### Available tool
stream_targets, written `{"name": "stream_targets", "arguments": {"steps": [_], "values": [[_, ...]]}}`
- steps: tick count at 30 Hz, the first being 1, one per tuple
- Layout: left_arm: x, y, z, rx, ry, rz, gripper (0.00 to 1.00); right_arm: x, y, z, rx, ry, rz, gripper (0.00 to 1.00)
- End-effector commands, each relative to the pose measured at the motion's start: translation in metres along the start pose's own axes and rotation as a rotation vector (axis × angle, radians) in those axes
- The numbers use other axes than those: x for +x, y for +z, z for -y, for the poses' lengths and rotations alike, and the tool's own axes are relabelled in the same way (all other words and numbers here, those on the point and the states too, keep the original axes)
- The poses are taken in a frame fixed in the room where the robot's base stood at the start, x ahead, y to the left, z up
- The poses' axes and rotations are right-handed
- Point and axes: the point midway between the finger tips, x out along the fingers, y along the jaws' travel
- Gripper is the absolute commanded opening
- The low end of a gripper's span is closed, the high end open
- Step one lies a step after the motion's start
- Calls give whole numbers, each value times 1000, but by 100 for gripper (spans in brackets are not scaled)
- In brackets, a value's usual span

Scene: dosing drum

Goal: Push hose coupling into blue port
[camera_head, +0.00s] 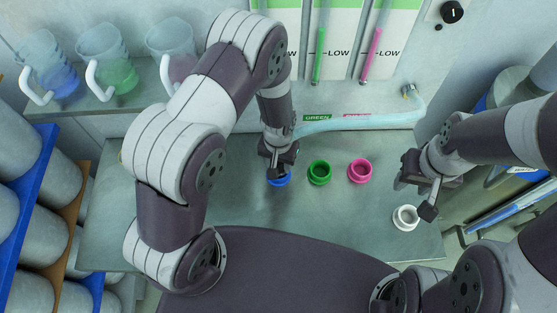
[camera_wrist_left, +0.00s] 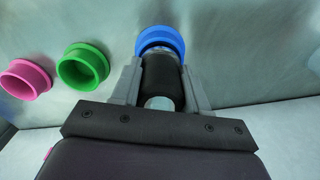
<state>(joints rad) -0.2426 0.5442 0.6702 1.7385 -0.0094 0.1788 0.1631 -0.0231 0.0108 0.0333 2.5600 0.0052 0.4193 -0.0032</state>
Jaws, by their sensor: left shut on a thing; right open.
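The blue port (camera_head: 280,181) is on the metal worktop, partly hidden under my left gripper (camera_head: 278,160). In the left wrist view the blue port (camera_wrist_left: 160,36) lies just beyond the fingertips. My left gripper (camera_wrist_left: 160,75) is shut on the black hose coupling (camera_wrist_left: 162,82), one finger on each side. The coupling's far end is at the blue ring and lined up with it; I cannot tell how deep it sits. The pale clear hose (camera_head: 365,122) runs from a wall fitting towards the left gripper. My right gripper (camera_head: 418,190) is open and empty.
A green port (camera_head: 319,172) and a pink port (camera_head: 359,170) stand right of the blue one. A white ring (camera_head: 405,217) is beside my right gripper. Jugs (camera_head: 107,62) stand on a shelf at upper left. The worktop (camera_head: 330,212) in front is clear.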

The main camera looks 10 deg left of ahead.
Motion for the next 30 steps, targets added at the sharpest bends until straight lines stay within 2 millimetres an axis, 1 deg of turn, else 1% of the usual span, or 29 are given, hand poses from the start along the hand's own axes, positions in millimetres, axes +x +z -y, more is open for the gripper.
{"name": "stream_targets", "arguments": {"steps": [1, 8, 9, 10, 11, 20, 23, 30], "values": [[3, 0, 0, 0, 0, -1, 1, 3, 0, 0, 0, 0, 0, 43], [2, 0, 0, 0, 0, -1, 1, 2, 0, 0, 0, 0, 0, 43], [2, 0, 0, 0, 0, -1, 57, 2, 0, 0, 0, 0, 0, 43], [2, 0, 0, 0, 0, -1, 67, 2, 0, 0, 0, 0, 0, 43], [2, 0, 0, 0, 0, -1, 74, 2, 0, 0, 0, 0, 0, 43], [2, 0, 0, 0, 0, 1, 74, 1, 0, 0, 0, 0, 0, 43], [-5, 0, 0, 0, 0, 0, 74, -5, -1, 0, 0, 0, 0, 43], [-33, 0, 0, 0, 0, 0, 74, -29, -4, 0, 0, 0, 0, 43]]}}
